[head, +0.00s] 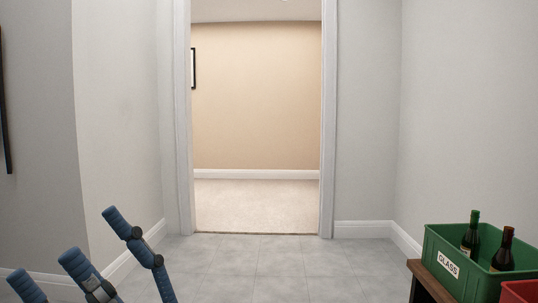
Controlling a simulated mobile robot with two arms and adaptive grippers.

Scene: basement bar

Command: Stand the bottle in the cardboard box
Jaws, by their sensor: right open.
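Two dark bottles stand upright in a green crate (433,249) at the lower right: one with a green top (470,235), one with a dark reddish top (504,252). Their lower parts are hidden by the crate wall. I cannot tell which one is the task's bottle. No cardboard box is in view.
The green crate has a label reading GLASS and stands on a wooden bench (424,279). A red container (520,292) is partly visible beside it. An open doorway (257,205) leads to a carpeted room. The grey tiled floor (275,262) before it is clear.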

